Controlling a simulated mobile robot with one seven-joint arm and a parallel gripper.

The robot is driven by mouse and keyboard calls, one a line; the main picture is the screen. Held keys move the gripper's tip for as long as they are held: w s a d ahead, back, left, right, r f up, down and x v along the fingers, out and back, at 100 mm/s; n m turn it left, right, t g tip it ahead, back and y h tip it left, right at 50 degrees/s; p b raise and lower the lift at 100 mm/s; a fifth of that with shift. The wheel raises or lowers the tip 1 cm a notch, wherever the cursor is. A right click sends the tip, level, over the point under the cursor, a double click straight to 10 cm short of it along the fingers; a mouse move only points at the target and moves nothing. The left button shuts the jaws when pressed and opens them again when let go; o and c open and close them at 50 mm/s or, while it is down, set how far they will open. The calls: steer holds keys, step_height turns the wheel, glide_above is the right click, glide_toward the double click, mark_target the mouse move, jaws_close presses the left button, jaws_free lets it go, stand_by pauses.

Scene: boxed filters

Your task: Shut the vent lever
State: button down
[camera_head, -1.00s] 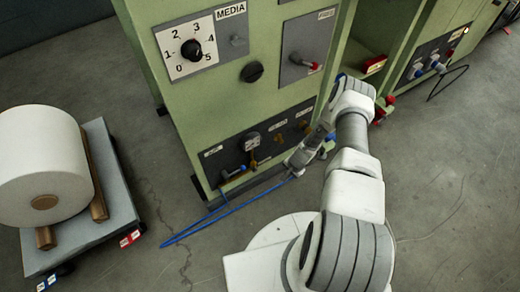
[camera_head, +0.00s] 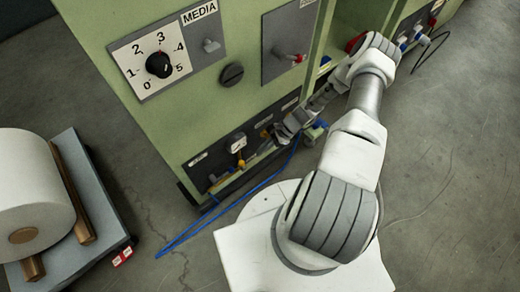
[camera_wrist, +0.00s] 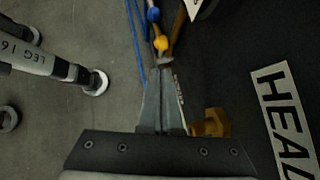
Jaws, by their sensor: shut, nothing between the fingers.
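The lower dark panel (camera_head: 213,165) of the green cabinet carries a small gauge (camera_head: 236,143) with a yellow fitting (camera_head: 241,160) under it, and a blue-handled part (camera_head: 213,178) further left. I cannot tell which of these is the vent lever. My gripper (camera_head: 279,134) is at the right part of this panel, fingers shut and empty. In the wrist view my gripper (camera_wrist: 162,72) points at a yellow-orange knob (camera_wrist: 161,43) with a blue knob (camera_wrist: 153,14) beyond it. Touching or apart cannot be told. A brass fitting (camera_wrist: 211,122) is right of the fingers.
A "HEAD" label (camera_wrist: 284,120) is on the dark panel. A blue hose (camera_head: 225,210) runs from the cabinet to the floor. A cart (camera_head: 110,225) with a large white roll (camera_head: 30,190) stands left.

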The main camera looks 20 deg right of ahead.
mark_target(241, 165)
steer(key=b+x, duration=0.2)
steer(key=x, duration=0.5)
steer(key=shift+f, duration=0.15)
steer(key=shift+w+a, duration=0.1)
steer(key=shift+s+a+r+t+h+p, duration=0.2)
steer(key=shift+a+h+p, duration=0.4)
steer(key=shift+p, duration=0.4)
steer(key=shift+s+a+r+t+h+p, duration=0.1)
steer(key=shift+s+a+t+h+p, duration=0.1)
steer(key=shift+a+h+p, duration=0.5)
steer(key=shift+d, duration=0.2)
steer(key=shift+p, duration=0.3)
